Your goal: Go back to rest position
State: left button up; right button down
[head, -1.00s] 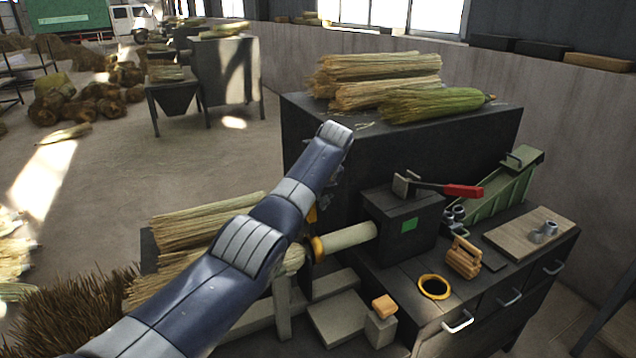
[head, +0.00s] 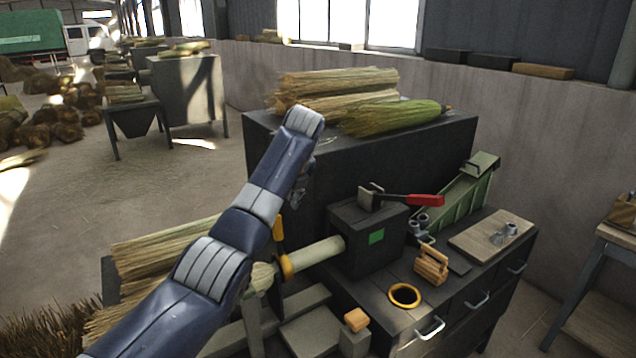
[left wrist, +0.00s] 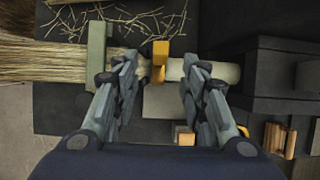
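My left arm crosses the head view from the lower left, over the winding bench. My left gripper (head: 303,180) is mostly hidden behind its own wrist there. In the left wrist view its two fingers (left wrist: 160,72) are spread apart with nothing held between them. An orange-yellow collar (left wrist: 160,60) on a pale round handle (left wrist: 219,71) shows in the gap, below the fingers. The handle (head: 318,252) and collar (head: 287,267) also show in the head view, beside a straw bundle (head: 165,250). My right gripper is in neither view.
A yellow ring (head: 404,295) and a wooden block tool (head: 431,265) lie on the bench. Straw bundles (head: 335,90) lie on a tall dark cabinet (head: 400,150) behind. Open floor (head: 190,185) is at left.

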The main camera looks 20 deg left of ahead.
pick_arm(q)
jog(key=s+d+f+n+h, duration=0.1)
jog(key=s+d+f+n, duration=0.15)
jog(key=s+f, duration=0.45)
jog(key=s+d+f+n+h, duration=0.15)
jog(key=s+f+n, duration=0.25)
jog(key=f, duration=0.7)
jog(key=s+d+f+n, duration=0.2)
jog(key=s+f+n, duration=0.25)
jog(key=f, duration=0.45)
jog(key=s+d+f+n, duration=0.1)
jog(key=s+f+n, duration=0.15)
jog(key=s, duration=0.45)
jog(key=s+d+f+n, duration=0.1)
jog(key=s+f+n, duration=0.15)
jog(key=s, duration=0.45)
jog(key=s+r+n+h, duration=0.25)
jog(key=s+n, duration=0.55)
jog(key=s, duration=1)
notch_tip(320, 180, down, 26)
jog(key=s+g, duration=0.1)
jog(key=s+a+f+g, duration=0.1)
jog(key=s+a+f, duration=0.1)
jog(key=s+f, duration=1.4)
jog(key=shift+s+a+y, duration=0.15)
jog(key=shift+s+y, duration=0.25)
jog(key=shift+s, duration=0.15)
